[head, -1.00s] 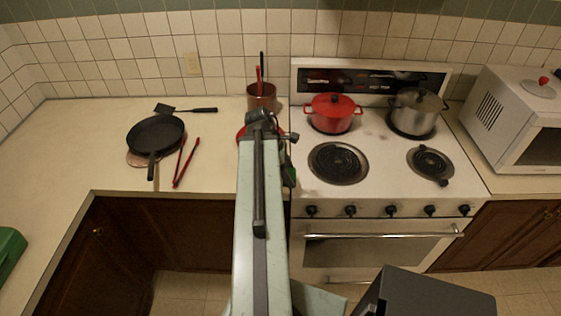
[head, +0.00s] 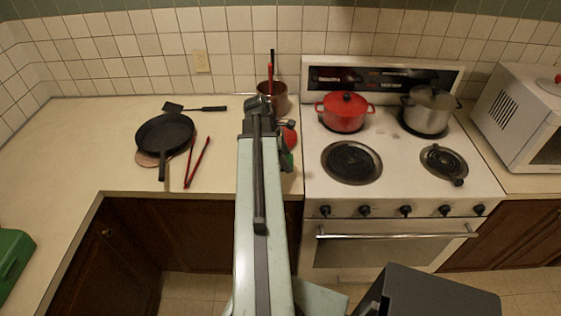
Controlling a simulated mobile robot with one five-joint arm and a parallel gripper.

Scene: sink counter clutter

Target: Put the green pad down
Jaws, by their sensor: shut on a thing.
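The green pad (head: 287,161) shows as a small green patch just right of my arm, near the counter's front edge and left of the stove. My gripper (head: 283,147) is mostly hidden behind my arm and is shut on the pad. Most of the pad is hidden too. I cannot tell how high the pad is above the counter (head: 226,170).
A red item (head: 290,138) lies partly hidden beside my arm. A brown-red pot (head: 278,95) stands behind. Left are a black pan (head: 165,133), red tongs (head: 197,162) and a spatula (head: 205,109). The stove (head: 395,178) holds a red pot (head: 344,113) and steel pot (head: 427,108).

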